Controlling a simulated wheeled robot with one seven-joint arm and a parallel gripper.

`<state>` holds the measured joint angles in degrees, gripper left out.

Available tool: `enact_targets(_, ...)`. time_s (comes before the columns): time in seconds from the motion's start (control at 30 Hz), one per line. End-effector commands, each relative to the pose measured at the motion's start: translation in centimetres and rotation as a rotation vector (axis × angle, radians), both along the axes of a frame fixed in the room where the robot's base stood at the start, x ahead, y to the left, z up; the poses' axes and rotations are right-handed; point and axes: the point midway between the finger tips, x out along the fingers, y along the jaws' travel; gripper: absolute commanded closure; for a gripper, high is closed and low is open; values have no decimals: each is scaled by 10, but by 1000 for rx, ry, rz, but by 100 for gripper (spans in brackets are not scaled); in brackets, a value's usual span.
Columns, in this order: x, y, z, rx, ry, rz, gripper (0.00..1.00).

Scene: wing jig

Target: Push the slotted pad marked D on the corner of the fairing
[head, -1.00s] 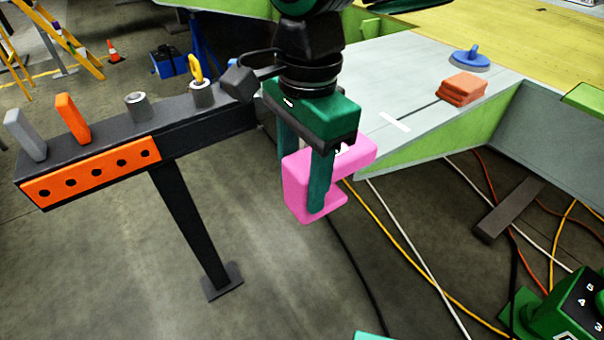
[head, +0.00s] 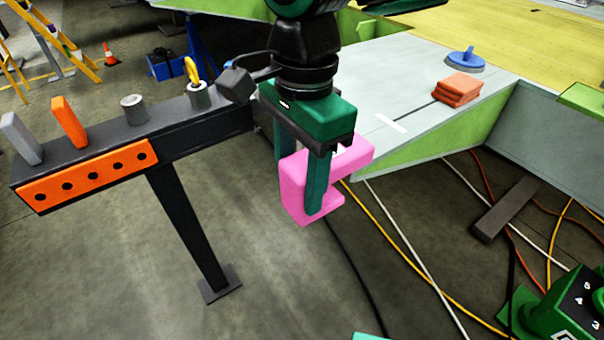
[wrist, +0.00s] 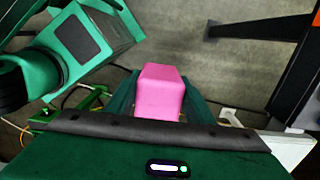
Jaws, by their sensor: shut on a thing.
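The slotted pad is a pink block (head: 299,201) with a notch open toward the right in the head view. My gripper (head: 297,190) points down and is shut on the pad, one finger on each side. The pad also shows between the fingers in the wrist view (wrist: 160,92). No letter D can be read on it from here. The fairing (head: 420,87) is a pale grey panel with a green edge, behind and to the right of the pad. Its near corner lies close behind the pad in the picture; I cannot tell whether they touch.
A dark beam (head: 100,142) with an orange holed plate (head: 90,176) stands at left, carrying pegs and blocks. Orange-red pads (head: 459,90) and a blue suction handle (head: 466,58) rest on the fairing. Cables (head: 420,260) cross the floor.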

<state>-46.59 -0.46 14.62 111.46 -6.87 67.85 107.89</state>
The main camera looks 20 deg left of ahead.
Motion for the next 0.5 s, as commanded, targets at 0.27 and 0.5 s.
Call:
enact_targets(0.27,4,-4,0,0,0,0,78)
enact_targets(0.5,9,-8,-1,0,0,0,78)
